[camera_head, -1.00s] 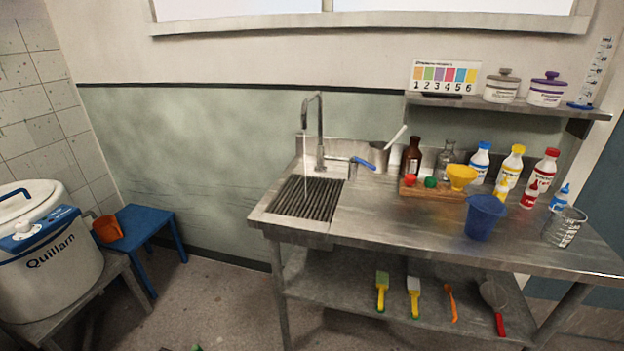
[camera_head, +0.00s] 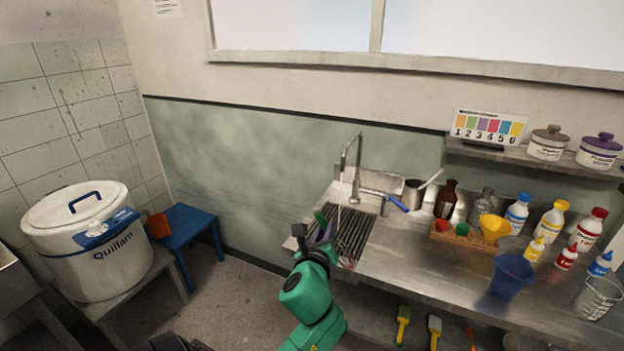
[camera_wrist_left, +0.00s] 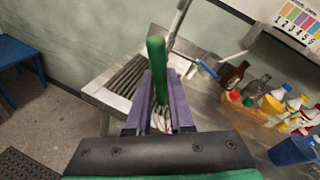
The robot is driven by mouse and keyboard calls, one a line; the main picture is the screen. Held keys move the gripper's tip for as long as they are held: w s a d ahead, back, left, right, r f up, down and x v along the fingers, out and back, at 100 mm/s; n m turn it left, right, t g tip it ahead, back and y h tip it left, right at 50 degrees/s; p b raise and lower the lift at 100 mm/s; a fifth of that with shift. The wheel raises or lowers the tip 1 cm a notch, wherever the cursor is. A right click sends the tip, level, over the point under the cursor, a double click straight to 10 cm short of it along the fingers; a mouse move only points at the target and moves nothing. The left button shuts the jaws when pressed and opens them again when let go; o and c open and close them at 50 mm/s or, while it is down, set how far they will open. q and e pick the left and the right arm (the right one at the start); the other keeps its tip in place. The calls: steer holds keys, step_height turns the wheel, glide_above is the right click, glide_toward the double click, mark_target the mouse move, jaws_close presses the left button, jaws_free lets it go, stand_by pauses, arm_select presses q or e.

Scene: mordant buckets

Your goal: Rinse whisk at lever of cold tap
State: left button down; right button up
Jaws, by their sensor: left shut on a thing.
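My left gripper (camera_head: 316,243) is shut on the whisk at the front left of the sink's ribbed grate (camera_head: 357,232). The whisk's green handle (camera_wrist_left: 157,68) stands up between the purple fingers (camera_wrist_left: 156,112) in the left wrist view, with pale wires (camera_wrist_left: 160,121) showing between them. In the head view the whisk (camera_head: 320,217) is mostly hidden by the gripper. The tall metal tap (camera_head: 344,160) stands behind the grate, and a thin pale line like water falls from its spout. Its blue lever (camera_head: 397,202) points right. My right gripper is out of view.
The bench right of the sink holds a metal jug (camera_head: 413,192), a wooden rack (camera_head: 462,236), a blue bucket (camera_head: 510,274) and several bottles. A shelf (camera_head: 540,160) juts out above them.

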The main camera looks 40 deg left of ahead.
arm_select(q)
steer(key=a+r+n+y+p, duration=0.2)
steer(key=a+r+y, duration=0.1)
steer(key=a+r, duration=0.35)
steer(key=w+a+b, duration=0.4)
steer(key=w+a, duration=0.1)
steer(key=w, duration=0.7)
steer(key=shift+a+r+g, duration=0.15)
steer(key=shift+a+g, duration=0.15)
steer(key=shift+a, duration=0.1)
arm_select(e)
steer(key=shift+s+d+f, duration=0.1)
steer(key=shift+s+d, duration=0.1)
arm_select(q)
steer(key=shift+w+d, duration=0.2)
steer(key=shift+d, duration=0.25)
steer(key=shift+a, duration=0.1)
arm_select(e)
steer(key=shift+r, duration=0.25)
